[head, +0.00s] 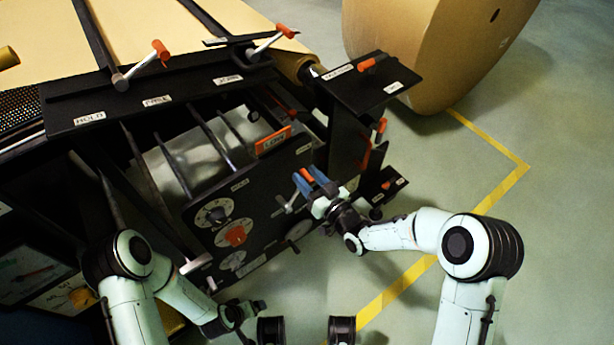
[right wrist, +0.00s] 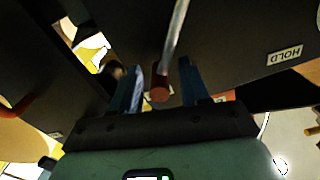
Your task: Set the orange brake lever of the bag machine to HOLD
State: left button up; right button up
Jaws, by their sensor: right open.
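The orange-tipped lever (head: 307,175) is on the front side of the dark bag machine (head: 265,200). Its orange end shows between the blue fingers of my right gripper (head: 311,180). In the right wrist view the lever is a metal rod with an orange-red end (right wrist: 160,89). The open fingers (right wrist: 160,88) stand on either side of it, with visible gaps. A HOLD label (right wrist: 284,55) is on the dark panel to the right in that view. My left gripper (head: 241,314) is low in the head view, away from the lever; its jaws are too dark to read.
Other orange-handled levers stand on top of the machine, at the left (head: 160,52) and centre (head: 281,29). The panel has dials, one with an orange knob (head: 236,236). A large kraft roll (head: 430,50) stands behind. Green floor with a yellow line (head: 500,188) is free at right.

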pick_arm(q)
jog(key=shift+s+f, duration=0.1)
pick_arm(e)
jog(key=shift+w+a, duration=0.2)
jog(key=shift+w, duration=0.1)
grip_shut()
